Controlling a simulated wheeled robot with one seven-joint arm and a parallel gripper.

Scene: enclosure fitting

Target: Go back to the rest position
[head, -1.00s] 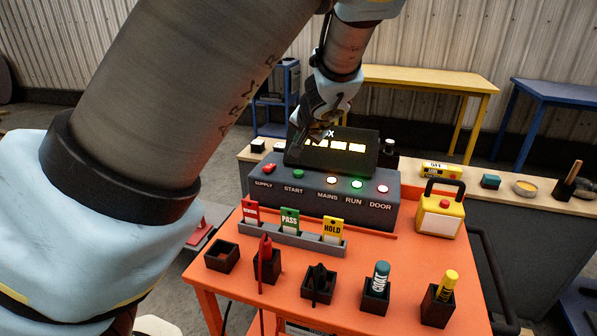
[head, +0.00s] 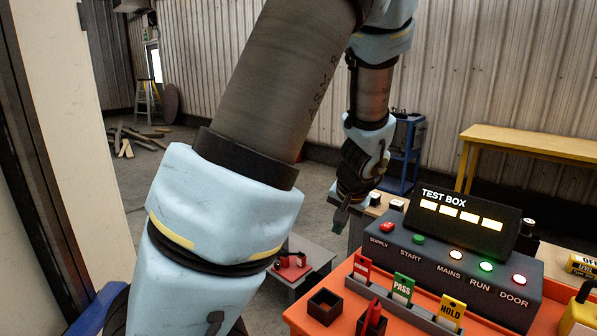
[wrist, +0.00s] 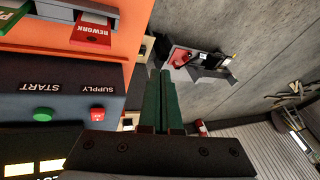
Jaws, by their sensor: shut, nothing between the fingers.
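My gripper (head: 341,219) hangs pointing down beside the left end of the grey test box (head: 440,256), apart from it. In the wrist view its two green fingers (wrist: 160,100) lie close together with nothing between them. The test box has a tilted lit display (head: 463,216) and a row of buttons and lamps marked SUPPLY, START, MAINS, RUN and DOOR. The RUN lamp (head: 486,266) glows green. The box's left end also shows in the wrist view (wrist: 75,100).
The orange table (head: 300,317) carries a rack with red, green PASS (head: 403,287) and yellow HOLD (head: 451,311) tags, and black holders. A low grey stand (head: 313,262) with red items is left of it. A yellow table (head: 530,142) stands behind. Open floor lies at the left.

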